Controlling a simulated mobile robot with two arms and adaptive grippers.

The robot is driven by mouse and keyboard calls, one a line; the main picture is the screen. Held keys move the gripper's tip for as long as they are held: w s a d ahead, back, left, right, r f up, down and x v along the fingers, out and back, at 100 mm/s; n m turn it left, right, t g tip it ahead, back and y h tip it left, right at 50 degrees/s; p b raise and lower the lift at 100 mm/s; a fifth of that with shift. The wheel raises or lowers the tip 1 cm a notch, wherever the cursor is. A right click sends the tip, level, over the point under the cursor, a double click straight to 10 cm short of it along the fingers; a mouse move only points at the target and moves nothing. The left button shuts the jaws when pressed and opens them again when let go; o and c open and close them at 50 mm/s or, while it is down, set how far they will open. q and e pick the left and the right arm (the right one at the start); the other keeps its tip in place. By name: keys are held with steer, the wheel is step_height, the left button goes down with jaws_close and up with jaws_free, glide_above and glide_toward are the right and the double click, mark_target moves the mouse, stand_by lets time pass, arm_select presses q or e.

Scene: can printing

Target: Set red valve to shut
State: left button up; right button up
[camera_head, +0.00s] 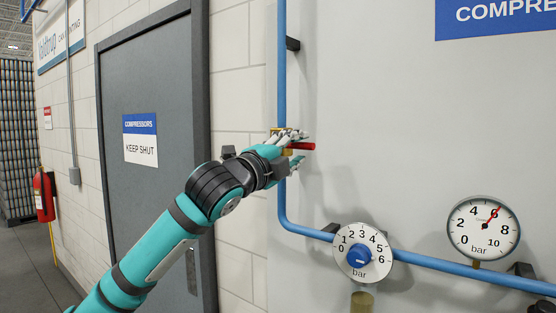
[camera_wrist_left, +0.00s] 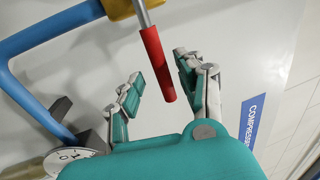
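The red valve handle (camera_head: 302,146) sticks out to the right, about level, from a brass valve body (camera_head: 287,152) on the vertical blue pipe (camera_head: 282,80). In the left wrist view the red handle (camera_wrist_left: 158,65) runs from a metal stem below the brass body (camera_wrist_left: 119,8). My left gripper (camera_head: 297,149) is at the valve, its fingers above and below the handle. In the left wrist view its fingers (camera_wrist_left: 160,72) are apart, with the handle's end between them. A gap shows on the left finger's side; contact on the other side is unclear. My right gripper is out of view.
The blue pipe bends right at the bottom, past a white dial with a blue knob (camera_head: 359,256) and a round pressure gauge (camera_head: 484,228). A grey door (camera_head: 155,200) and a red extinguisher (camera_head: 44,196) are to the left. The wall right of the valve is clear.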

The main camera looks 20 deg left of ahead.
arm_select(q)
steer(key=v, duration=1)
steer(key=shift+s+f, duration=0.1)
steer(key=shift+f, duration=0.05)
